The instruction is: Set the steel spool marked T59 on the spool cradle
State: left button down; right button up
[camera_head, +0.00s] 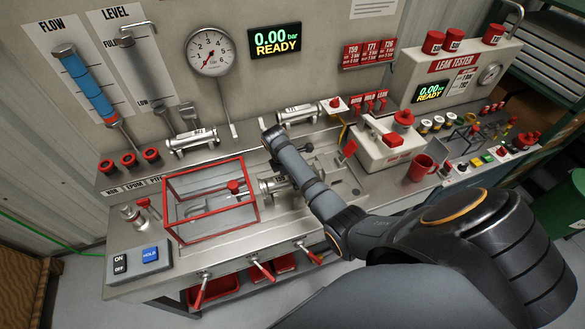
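A steel spool (278,183) with flanged ends lies on the middle of the bench, beside the red-framed guard and partly behind my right arm. A second steel spool (192,142) lies on the back ledge at left, and a third spool (297,114) at the back centre. Their marks are too small to read surely. I cannot make out the spool cradle for certain. My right arm reaches in from the lower right across the bench; its fingers cannot be made out behind the wrist. My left gripper is out of view.
A red-framed clear guard (211,199) stands on the left of the bench (230,256). A white box with red knobs (385,148) and a red mug (420,168) stand right of my arm. Red-handled levers (262,270) stick out in front.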

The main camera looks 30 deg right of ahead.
jog(key=o, duration=0.6)
jog(key=shift+c, duration=0.2)
jog(key=shift+r+p, duration=1.55)
jog(key=shift+p, duration=0.4)
jog(key=shift+r, duration=2.95)
